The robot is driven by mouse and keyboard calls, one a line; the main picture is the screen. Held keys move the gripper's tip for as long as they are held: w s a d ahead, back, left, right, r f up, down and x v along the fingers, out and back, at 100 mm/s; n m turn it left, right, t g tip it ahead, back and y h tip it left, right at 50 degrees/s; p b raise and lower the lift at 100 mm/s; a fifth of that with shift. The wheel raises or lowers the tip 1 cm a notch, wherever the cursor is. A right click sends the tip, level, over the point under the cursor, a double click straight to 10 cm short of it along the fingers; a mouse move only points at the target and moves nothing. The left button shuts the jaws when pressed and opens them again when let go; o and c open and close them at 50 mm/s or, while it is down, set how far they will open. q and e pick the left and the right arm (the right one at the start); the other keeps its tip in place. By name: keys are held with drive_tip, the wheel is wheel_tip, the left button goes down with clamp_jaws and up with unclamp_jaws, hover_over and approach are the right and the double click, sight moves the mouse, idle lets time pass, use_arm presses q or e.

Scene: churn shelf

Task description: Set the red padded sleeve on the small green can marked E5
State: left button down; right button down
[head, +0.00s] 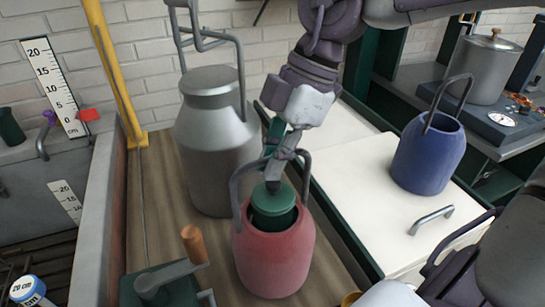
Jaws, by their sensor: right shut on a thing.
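The red padded sleeve (272,262) is a red tub with a dark arched handle, in the middle of the head view. It surrounds the small green can (273,205), whose dark green top shows inside the sleeve's mouth. I cannot see the E5 mark or whether the sleeve is fully down, as the sleeve hides the can's lower part. My right gripper (284,165) comes from above and is shut on the sleeve's handle, over the can. My left gripper is not in view.
A tall grey churn (211,128) with a handle stands close behind on the wooden shelf (152,215). A green device with an orange-handled crank (192,245) is at front left. A blue sleeve (428,155) stands on the white surface at right. A yellow post (112,70) rises at left.

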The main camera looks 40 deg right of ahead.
drive_tip(key=shift+f, duration=0.3)
drive_tip(key=c, duration=1.2)
unclamp_jaws()
drive_tip(key=shift+r, duration=0.1)
drive_tip(key=v, duration=1.2)
drive_tip(key=shift+a, duration=0.1)
